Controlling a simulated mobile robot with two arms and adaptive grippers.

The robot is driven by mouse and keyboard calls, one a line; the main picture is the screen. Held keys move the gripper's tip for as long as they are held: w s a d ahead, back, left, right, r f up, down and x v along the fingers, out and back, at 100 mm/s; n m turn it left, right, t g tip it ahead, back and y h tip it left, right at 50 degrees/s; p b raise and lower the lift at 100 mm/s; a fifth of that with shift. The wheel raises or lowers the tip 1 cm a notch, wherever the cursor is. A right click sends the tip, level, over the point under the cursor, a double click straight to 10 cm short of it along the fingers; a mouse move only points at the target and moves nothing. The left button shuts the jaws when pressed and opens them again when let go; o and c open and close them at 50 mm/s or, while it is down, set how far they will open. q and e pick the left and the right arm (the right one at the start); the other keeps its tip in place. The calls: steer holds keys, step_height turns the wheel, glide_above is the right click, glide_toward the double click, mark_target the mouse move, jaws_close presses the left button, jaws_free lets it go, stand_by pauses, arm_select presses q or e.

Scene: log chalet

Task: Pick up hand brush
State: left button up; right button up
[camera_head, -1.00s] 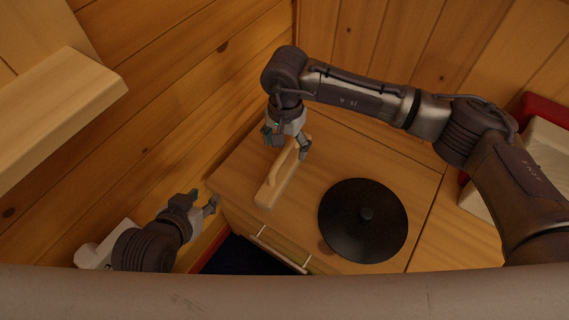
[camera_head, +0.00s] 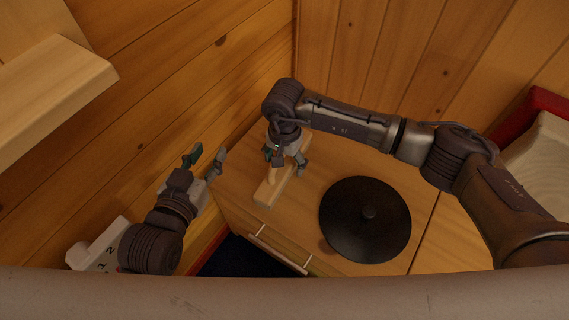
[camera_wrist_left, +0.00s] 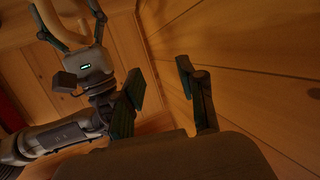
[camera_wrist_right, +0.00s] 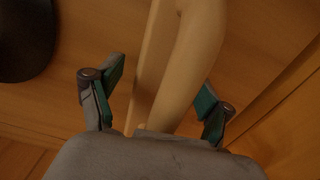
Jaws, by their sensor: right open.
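The hand brush (camera_head: 274,190) is a pale wooden piece lying on the cabinet top, partly hidden under my right gripper. My right gripper (camera_head: 286,162) is open over its far part. In the right wrist view the brush's curved handle (camera_wrist_right: 187,60) runs between the two open fingers (camera_wrist_right: 158,100). The left wrist view also shows pale curved wood (camera_wrist_left: 66,20) between the right gripper's fingers. My left gripper (camera_head: 207,160) is open and empty, left of the cabinet and apart from the brush. Its spread fingers show in the left wrist view (camera_wrist_left: 168,95).
A round black lid-like disc with a knob (camera_head: 365,235) lies on the cabinet top (camera_head: 320,165) right of the brush. A drawer with a bar handle (camera_head: 278,252) is at the front. Plank walls close in behind and left. A wooden shelf (camera_head: 50,85) juts out upper left.

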steer(key=c, duration=1.3)
steer(key=shift+o, duration=0.2)
steer(key=shift+r, duration=0.1)
